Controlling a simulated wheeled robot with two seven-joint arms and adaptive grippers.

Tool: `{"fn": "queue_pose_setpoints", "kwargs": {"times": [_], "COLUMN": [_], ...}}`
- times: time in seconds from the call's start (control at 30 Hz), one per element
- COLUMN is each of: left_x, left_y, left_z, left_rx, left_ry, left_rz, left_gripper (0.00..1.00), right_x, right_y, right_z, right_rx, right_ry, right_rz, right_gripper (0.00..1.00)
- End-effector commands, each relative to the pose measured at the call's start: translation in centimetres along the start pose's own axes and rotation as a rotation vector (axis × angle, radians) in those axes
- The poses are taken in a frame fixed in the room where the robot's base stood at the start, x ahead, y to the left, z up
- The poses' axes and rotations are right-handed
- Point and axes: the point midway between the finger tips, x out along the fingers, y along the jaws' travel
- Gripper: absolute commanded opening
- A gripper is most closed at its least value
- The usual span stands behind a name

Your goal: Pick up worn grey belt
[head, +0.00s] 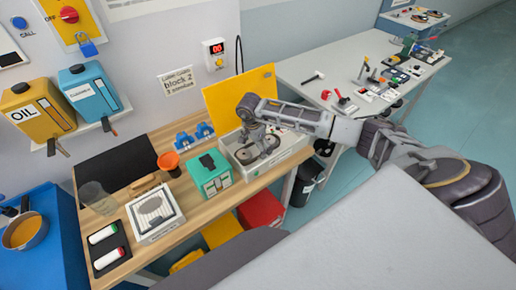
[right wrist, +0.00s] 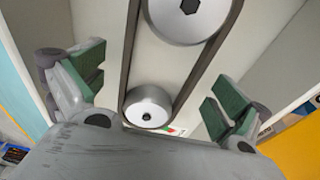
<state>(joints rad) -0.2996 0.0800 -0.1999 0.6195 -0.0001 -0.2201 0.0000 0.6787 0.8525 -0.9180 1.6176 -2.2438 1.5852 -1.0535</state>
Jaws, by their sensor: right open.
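The worn grey belt (right wrist: 129,55) is a dark grey loop around two silver pulleys, a large one (right wrist: 188,14) and a smaller one (right wrist: 147,106), in the right wrist view. The pulleys sit inside a pale open box (head: 291,156) on the wooden bench in the head view, where the belt is too small to make out clearly. My right gripper (head: 254,136) is over this box; in the right wrist view its open green-padded fingers (right wrist: 157,95) stand on either side of the belt and smaller pulley, apart from the belt. My left gripper is out of view.
A yellow lid (head: 237,99) stands up behind the box. A black bin (head: 305,182) stands below, and a white table (head: 330,62) holds tools on the right.

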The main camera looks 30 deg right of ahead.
Motion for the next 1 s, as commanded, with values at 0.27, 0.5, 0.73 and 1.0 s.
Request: {"fn": "queue_pose_setpoints", "kwargs": {"times": [0.27, 0.5, 0.73, 1.0], "left_x": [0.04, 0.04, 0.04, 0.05], "left_y": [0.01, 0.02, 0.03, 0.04], "left_z": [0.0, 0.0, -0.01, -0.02], "left_rx": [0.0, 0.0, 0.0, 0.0], "left_ry": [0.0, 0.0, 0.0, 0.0], "left_rz": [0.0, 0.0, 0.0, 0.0], "left_gripper": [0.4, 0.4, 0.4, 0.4], "right_x": [0.0, -0.01, -0.01, -0.09], "right_y": [-0.02, -0.02, -0.02, -0.04], "right_z": [0.02, 0.02, 0.01, -0.01], "right_rx": [0.0, 0.0, 0.0, 0.0], "right_ry": [0.0, 0.0, 0.0, 0.0], "right_rz": [0.0, -0.001, -0.001, -0.001], "right_gripper": [1.0, 0.8, 0.51, 0.5]}}
